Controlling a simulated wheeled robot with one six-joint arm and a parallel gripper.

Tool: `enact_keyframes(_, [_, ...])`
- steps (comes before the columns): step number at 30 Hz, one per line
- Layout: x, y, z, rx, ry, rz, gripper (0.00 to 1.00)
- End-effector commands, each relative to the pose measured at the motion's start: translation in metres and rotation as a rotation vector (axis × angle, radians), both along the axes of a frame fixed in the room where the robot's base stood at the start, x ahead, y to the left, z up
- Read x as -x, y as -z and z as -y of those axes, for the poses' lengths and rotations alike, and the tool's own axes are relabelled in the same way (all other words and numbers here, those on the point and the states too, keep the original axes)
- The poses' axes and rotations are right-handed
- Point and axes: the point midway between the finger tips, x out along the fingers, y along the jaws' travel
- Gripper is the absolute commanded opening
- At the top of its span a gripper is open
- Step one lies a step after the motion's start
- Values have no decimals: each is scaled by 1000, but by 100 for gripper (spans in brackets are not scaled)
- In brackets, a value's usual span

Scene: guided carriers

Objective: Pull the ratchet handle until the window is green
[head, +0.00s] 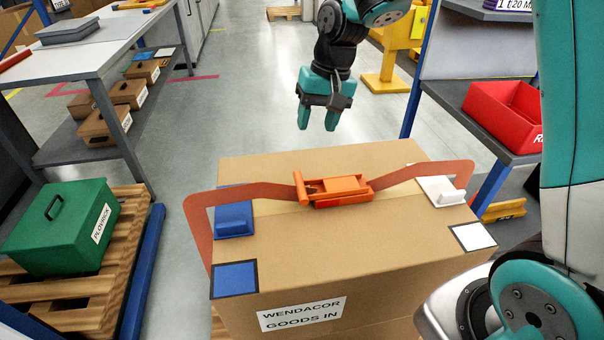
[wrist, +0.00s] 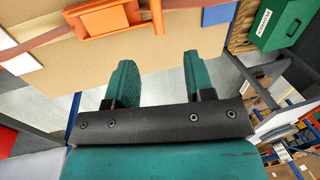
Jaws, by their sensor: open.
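The orange ratchet (head: 350,186) sits on top of a large cardboard box (head: 300,255), in the middle of a red-brown strap (head: 245,194). Its handle (head: 300,188) appears as an upright orange bar at the left end of the body. A small red patch (head: 328,203) on the front side may be the window; no green shows on the ratchet. My gripper (head: 326,118) is open and empty, above and beyond the box's far edge, apart from the ratchet. In the wrist view, my gripper (wrist: 156,72) points toward the orange ratchet (wrist: 105,22), with nothing between its fingers.
A blue corner piece (head: 234,220) and a white one (head: 440,190) sit under the strap. A green case (head: 62,228) stands on a pallet at left. A red bin (head: 503,115) is on a shelf at right.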

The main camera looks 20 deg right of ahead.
Motion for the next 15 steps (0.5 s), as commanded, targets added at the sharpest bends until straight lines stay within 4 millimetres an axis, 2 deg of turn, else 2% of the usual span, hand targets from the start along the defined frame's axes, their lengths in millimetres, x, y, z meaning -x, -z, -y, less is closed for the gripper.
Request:
enact_keyframes(3, [-12,7,7,8,43,-11,48])
enact_keyframes(8, [-14,25,5,8,49,-15,48])
enact_keyframes(15, [-15,76,-5,9,47,-16,48])
